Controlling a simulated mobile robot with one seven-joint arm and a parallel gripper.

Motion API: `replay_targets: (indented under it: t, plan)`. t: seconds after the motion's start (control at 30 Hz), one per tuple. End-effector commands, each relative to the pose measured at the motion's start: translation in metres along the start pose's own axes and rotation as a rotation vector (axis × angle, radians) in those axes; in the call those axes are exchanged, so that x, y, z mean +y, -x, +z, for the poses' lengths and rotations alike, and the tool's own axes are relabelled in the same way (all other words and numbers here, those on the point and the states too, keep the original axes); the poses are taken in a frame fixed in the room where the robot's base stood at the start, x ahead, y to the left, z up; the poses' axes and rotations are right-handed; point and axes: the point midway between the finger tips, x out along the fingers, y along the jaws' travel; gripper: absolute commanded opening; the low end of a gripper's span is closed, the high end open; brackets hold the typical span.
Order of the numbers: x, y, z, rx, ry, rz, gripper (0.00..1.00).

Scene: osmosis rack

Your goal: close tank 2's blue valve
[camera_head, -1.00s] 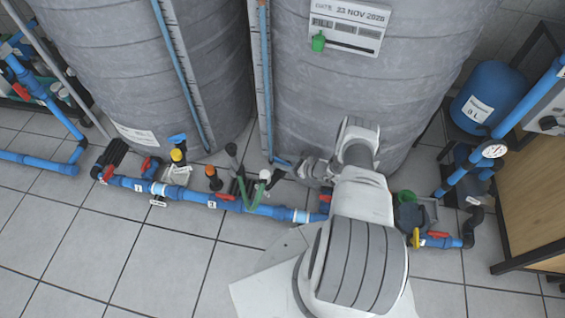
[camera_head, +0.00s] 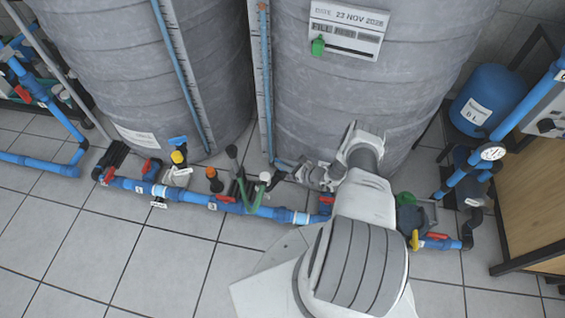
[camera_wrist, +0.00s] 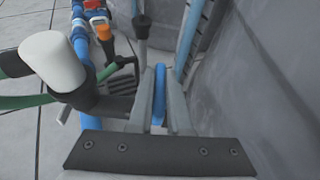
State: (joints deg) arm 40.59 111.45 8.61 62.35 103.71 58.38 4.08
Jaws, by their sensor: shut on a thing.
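My gripper (camera_wrist: 160,112) is shut on a thin blue handle (camera_wrist: 159,92), seen edge-on between its two grey fingers in the wrist view. This looks like the blue valve's handle, low beside the tank wall. In the head view my gripper (camera_head: 292,170) is at the foot of the right-hand tank (camera_head: 300,110), and the handle is too small to make out there. Another blue handle (camera_head: 178,141) stands by the left-hand tank (camera_head: 120,70). Which tank is number 2 cannot be read.
A blue floor pipe (camera_head: 262,211) with red-handled valves runs in front of the tanks. A white-topped fitting with a green hose (camera_wrist: 54,62) stands close to the left of my gripper. An orange-capped fitting (camera_wrist: 103,32) is farther back. The floor in front is clear.

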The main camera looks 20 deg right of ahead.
Motion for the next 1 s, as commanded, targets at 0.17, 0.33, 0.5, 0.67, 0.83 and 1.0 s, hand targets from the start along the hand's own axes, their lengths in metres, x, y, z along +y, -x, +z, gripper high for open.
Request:
replay_targets:
  t: [0.17, 0.33, 0.5, 0.67, 0.83, 1.0]
  plan:
    - [0.000, 0.001, 0.000, 0.003, -0.013, -0.029, 0.00]
    - [0.000, 0.000, 0.000, 0.003, -0.013, -0.028, 0.00]
    - [0.000, 0.000, 0.000, 0.003, -0.013, -0.028, 0.40]
    - [0.000, 0.000, 0.000, 0.002, -0.012, -0.027, 0.46]
    - [0.000, 0.001, 0.000, 0.002, -0.012, -0.027, 0.46]
    - [0.000, 0.017, 0.002, 0.003, -0.014, -0.028, 0.46]
